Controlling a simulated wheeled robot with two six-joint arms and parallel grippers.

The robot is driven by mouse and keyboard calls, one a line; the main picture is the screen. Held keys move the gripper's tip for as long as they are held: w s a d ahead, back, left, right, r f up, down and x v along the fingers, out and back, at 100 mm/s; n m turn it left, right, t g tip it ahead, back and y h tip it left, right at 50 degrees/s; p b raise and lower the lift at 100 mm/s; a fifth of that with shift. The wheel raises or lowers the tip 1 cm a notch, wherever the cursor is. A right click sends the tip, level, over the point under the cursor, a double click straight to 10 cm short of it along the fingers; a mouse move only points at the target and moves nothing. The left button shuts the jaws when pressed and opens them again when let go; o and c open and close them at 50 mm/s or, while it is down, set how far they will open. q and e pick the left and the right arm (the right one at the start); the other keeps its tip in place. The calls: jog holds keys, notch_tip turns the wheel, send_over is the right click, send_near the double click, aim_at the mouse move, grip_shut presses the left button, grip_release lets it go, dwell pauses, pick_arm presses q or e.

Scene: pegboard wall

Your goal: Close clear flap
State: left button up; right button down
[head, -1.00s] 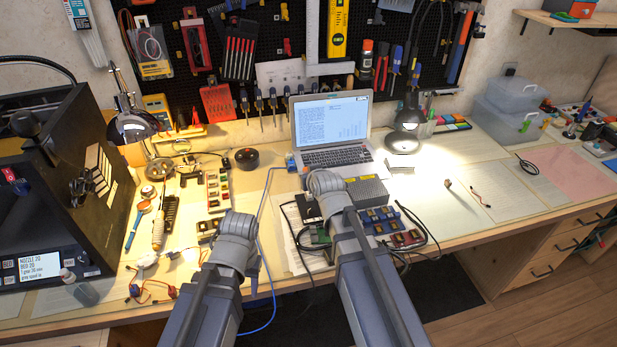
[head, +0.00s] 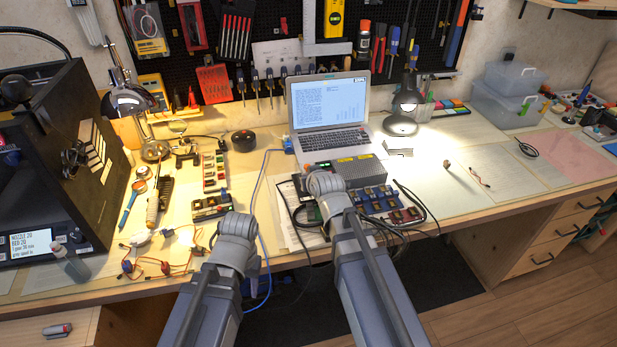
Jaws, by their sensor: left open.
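No clear flap can be made out for certain. Clear plastic boxes (head: 507,96) with lids stand stacked at the back right of the bench, far from both arms. My left gripper (head: 252,272) is near the bench's front edge, mostly hidden behind its grey wrist. It is open, and I see nothing held in it. My right arm reaches up to the dark electronics in the middle of the bench. Its wrist shows, but its fingers do not.
An open laptop (head: 330,112) stands at the back centre, with a desk lamp (head: 402,115) beside it. A black printer-like machine (head: 62,160) fills the left. Loose cables and small parts lie mid-bench. The bench right of centre is mostly clear paper sheets (head: 461,178).

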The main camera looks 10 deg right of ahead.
pick_arm(q)
jog(key=shift+f, duration=0.25)
pick_arm(e)
jog(key=shift+f, duration=0.25)
dwell(0.4)
jog(key=shift+w+f+b, duration=0.25)
jog(key=shift+w+b, duration=0.25)
jog(key=shift+w, duration=0.1)
pick_arm(q)
jog(key=shift+s+f, duration=0.15)
jog(key=shift+f, duration=0.1)
jog(key=shift+r, duration=0.1)
pick_arm(e)
jog(key=shift+r, duration=0.15)
jog(key=shift+s+r+p, duration=0.35)
jog(key=shift+s+p, duration=0.15)
jog(key=shift+p, duration=0.1)
pick_arm(q)
jog(key=shift+s+d+r+p, duration=0.1)
jog(key=shift+s+r+p, duration=0.1)
jog(key=shift+r+p, duration=0.45)
jog(key=shift+s+a+r+p, duration=0.1)
jog(key=shift+s+r+p, duration=0.1)
jog(key=shift+r+p, duration=0.45)
jog(key=shift+s+d+r+p, duration=0.15)
jog(key=shift+r+p, duration=0.25)
jog(key=shift+r, duration=0.4)
pick_arm(e)
jog(key=v, duration=0.6)
jog(key=shift+s, duration=0.4)
